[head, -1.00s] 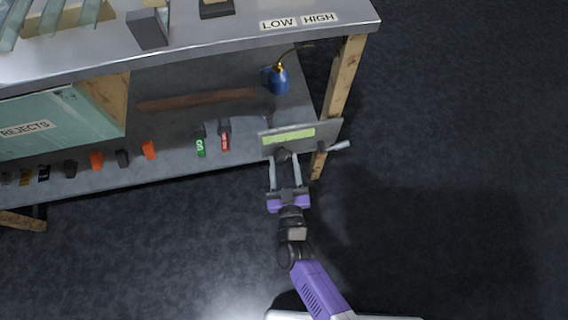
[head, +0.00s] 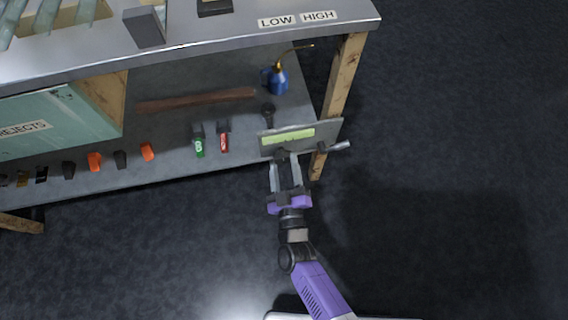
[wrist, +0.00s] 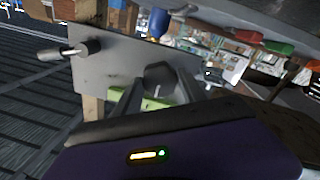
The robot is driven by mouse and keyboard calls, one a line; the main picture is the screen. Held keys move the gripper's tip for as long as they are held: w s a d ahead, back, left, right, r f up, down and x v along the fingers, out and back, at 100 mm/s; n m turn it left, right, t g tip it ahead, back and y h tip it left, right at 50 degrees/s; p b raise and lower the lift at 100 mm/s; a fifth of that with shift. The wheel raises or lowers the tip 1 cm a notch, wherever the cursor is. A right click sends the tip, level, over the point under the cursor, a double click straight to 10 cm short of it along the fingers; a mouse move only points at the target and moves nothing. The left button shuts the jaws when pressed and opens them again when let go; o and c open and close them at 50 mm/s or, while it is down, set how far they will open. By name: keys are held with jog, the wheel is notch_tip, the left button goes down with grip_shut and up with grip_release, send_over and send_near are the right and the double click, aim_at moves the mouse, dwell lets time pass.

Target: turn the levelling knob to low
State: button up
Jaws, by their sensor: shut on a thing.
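A grey panel (head: 330,130) with a yellow-green strip (head: 288,139) is fixed at the bench's right front corner. A dark levelling knob (head: 281,154) sits on its face, below the strip in the head view. In the wrist view the dark, faceted knob (wrist: 158,76) stands out from the panel (wrist: 115,68). My gripper (head: 286,160) reaches the knob from the front, its fingers shut on either side of it. LOW (head: 277,22) and HIGH (head: 319,16) labels lie on the bench top above.
A lever with a pale handle (head: 341,147) sticks out right of the knob; it also shows in the wrist view (wrist: 62,52). A wooden leg (head: 346,85) stands behind. The lower shelf holds a blue oil can (head: 278,80) and several clamps. The floor at right is clear.

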jog(key=shift+f, duration=0.1)
jog(key=o, duration=1.4)
jog(key=shift+c, duration=0.2)
jog(key=s+d+p, duration=0.1)
jog(key=s, duration=0.6)
jog(key=shift+s+d+p, duration=0.3)
jog(key=shift+s+p, duration=0.05)
jog(key=shift+p, duration=0.05)
jog(key=shift+f, duration=0.1)
